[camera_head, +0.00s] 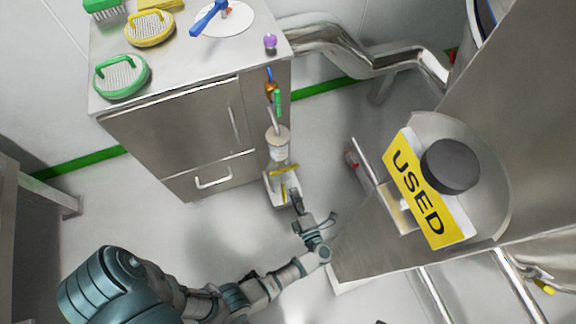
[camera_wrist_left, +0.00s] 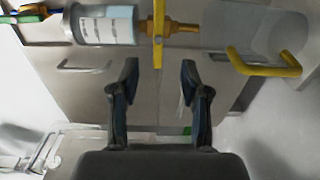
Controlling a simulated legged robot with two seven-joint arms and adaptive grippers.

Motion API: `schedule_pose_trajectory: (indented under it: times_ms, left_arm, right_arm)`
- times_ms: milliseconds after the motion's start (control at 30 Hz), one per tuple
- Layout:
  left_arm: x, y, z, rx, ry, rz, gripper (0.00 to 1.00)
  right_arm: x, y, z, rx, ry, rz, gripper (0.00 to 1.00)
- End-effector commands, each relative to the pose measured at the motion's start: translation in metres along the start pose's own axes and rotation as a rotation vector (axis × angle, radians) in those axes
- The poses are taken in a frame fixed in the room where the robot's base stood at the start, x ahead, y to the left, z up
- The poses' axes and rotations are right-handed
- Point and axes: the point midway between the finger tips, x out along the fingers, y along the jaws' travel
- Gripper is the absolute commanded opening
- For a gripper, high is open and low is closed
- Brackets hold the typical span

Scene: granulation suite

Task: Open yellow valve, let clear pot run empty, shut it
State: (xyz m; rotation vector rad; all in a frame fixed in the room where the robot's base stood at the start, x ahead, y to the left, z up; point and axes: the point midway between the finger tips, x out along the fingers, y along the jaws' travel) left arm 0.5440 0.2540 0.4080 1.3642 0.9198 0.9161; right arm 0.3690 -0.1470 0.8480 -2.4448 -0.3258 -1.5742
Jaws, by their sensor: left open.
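The clear pot (camera_head: 278,142) with a white label hangs on a pipe line at the cabinet's right side; it also shows in the wrist view (camera_wrist_left: 108,25). The yellow valve (camera_head: 285,169) sits just below it. In the wrist view, its yellow handle (camera_wrist_left: 158,38) lies across the line, beside a brass fitting (camera_wrist_left: 182,27). A clear vessel with a yellow handle (camera_wrist_left: 265,66) is below the valve. My left gripper (camera_head: 297,200) is open and empty, with the valve handle ahead between its fingers (camera_wrist_left: 158,72), apparently apart. The pot's liquid level cannot be told. My right gripper is out of view.
A steel cabinet (camera_head: 180,135) carries brushes (camera_head: 122,76) and a white disc with a blue handle (camera_head: 208,17). Blue and green handles (camera_head: 277,103) sit above the pot. A steel housing with a yellow USED sign (camera_head: 418,190) stands close on the right. Floor left of my arm is clear.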

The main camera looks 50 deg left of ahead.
Motion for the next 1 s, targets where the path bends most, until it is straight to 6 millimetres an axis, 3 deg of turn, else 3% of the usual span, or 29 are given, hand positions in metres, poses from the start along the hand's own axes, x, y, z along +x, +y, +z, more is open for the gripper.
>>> schedule_pose_trajectory:
  times_ms: [300,500,700,933,1000]
  left_arm:
    - [0.065,-0.002,-0.001,0.004,-0.001,0.006,0.46]
    - [0.097,-0.001,-0.001,0.004,-0.003,0.004,0.46]
    - [0.109,0.0,0.0,0.003,-0.004,0.003,0.46]
    - [0.11,0.001,0.0,0.002,-0.004,0.004,0.46]
    - [0.11,0.001,0.0,0.002,-0.004,0.004,0.31]
  right_arm:
    - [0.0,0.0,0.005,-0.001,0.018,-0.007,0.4]
    - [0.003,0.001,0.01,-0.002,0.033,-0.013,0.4]
    - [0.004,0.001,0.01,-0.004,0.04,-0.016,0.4]
    - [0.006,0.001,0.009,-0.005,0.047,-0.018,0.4]
    - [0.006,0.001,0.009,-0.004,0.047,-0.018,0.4]
